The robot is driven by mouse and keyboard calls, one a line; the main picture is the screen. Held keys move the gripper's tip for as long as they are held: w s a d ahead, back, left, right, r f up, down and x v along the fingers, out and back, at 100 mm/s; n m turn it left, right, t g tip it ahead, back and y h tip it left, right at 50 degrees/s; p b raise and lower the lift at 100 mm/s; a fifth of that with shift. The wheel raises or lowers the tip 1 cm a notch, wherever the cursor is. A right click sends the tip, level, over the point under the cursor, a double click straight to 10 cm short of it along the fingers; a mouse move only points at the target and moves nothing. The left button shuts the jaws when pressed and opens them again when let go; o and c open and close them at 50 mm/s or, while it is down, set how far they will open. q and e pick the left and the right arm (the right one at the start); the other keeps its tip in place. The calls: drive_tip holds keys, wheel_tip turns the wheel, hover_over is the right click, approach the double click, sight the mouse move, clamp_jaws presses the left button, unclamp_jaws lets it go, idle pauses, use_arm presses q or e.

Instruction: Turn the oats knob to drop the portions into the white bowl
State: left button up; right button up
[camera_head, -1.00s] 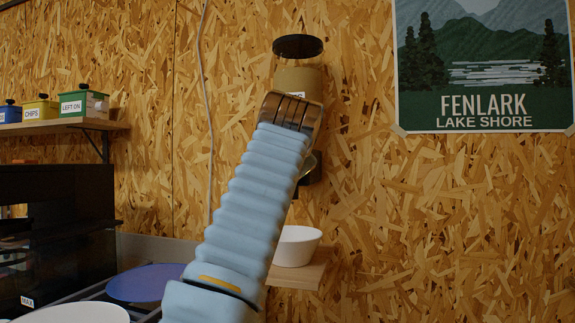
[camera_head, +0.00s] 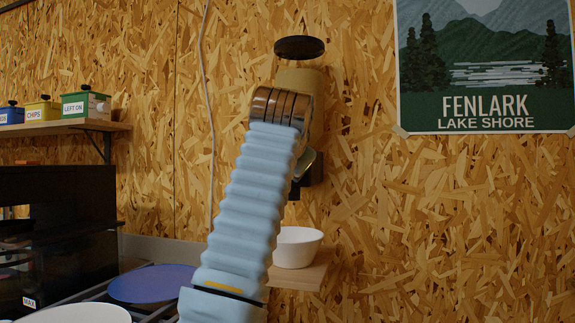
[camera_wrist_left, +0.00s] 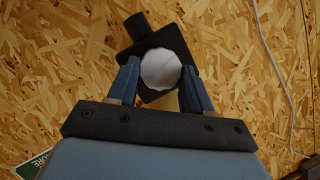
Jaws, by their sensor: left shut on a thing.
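The oats dispenser (camera_head: 300,77) hangs on the board wall, a tan-filled container under a black lid. Its label is hidden behind my left arm in the head view. In the left wrist view, the white round oats knob (camera_wrist_left: 161,69) sits on a black plate, between the blue fingers of my left gripper (camera_wrist_left: 162,82), which is shut on it. The head view hides the fingertips and knob behind my arm. The white bowl (camera_head: 297,248) stands upright below the dispenser, partly behind my arm; its inside cannot be seen. My right gripper is not in view.
The bowl stands on a small wooden shelf (camera_head: 312,276). At lower left are a blue plate (camera_head: 150,284), a white round dish (camera_head: 80,314) and a dark appliance (camera_head: 60,235). Labelled bins (camera_head: 85,105) stand on an upper shelf. A cable (camera_head: 209,120) hangs down the wall.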

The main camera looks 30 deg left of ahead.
use_arm(q)
drive_tip(key=shift+f, duration=0.1)
drive_tip(key=o, duration=1)
drive_tip(key=shift+o, duration=0.2)
drive_tip(key=v, duration=1.3)
drive_tip(key=shift+s, duration=0.35)
drive_tip(key=shift+d, duration=0.15)
